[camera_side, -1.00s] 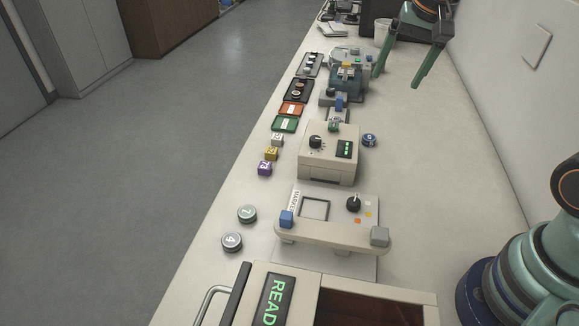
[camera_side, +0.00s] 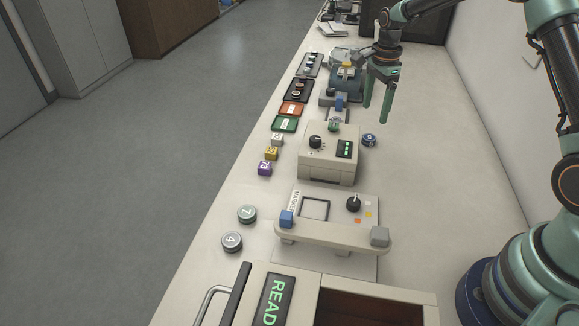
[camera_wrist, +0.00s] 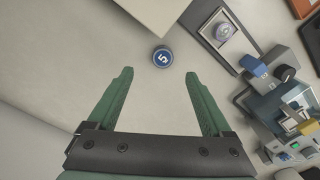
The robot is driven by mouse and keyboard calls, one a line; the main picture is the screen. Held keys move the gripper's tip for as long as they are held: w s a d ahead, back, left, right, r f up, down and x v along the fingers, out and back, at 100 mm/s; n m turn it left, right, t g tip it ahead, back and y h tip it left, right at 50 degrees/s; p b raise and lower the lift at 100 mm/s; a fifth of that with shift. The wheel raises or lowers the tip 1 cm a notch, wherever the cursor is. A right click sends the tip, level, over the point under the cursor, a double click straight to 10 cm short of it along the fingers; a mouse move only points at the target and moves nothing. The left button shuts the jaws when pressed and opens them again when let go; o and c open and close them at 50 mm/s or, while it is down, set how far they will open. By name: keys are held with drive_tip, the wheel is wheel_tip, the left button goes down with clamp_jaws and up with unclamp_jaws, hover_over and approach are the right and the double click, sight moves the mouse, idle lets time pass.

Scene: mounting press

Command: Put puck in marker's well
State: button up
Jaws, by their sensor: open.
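A round dark blue puck (camera_side: 369,140) lies flat on the bench, to the right of a beige box with a dial. In the wrist view the puck (camera_wrist: 162,57) shows a white 5 and lies just beyond my fingertips, in line with the gap. My gripper (camera_side: 376,118) is open and empty, pointing down above the bench, behind the puck in the side view. Its two green fingers also show in the wrist view (camera_wrist: 158,76). The marker (camera_side: 327,235) is a beige unit with a square dark-framed well (camera_side: 314,209), a knob, and blue and grey corner blocks. The well looks empty.
Two grey pucks (camera_side: 247,214) (camera_side: 232,241) marked 7 and 4 lie left of the marker. The dial box (camera_side: 329,155) stands between marker and vise-like unit (camera_side: 345,84). Small coloured blocks (camera_side: 265,168) line the left edge. The bench right of the puck is clear.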

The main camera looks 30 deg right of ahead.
sight(369, 137)
drive_tip(key=f, duration=0.9)
drive_tip(key=shift+w+d+f, duration=0.15)
drive_tip(key=shift+w+d, duration=0.1)
clamp_jaws()
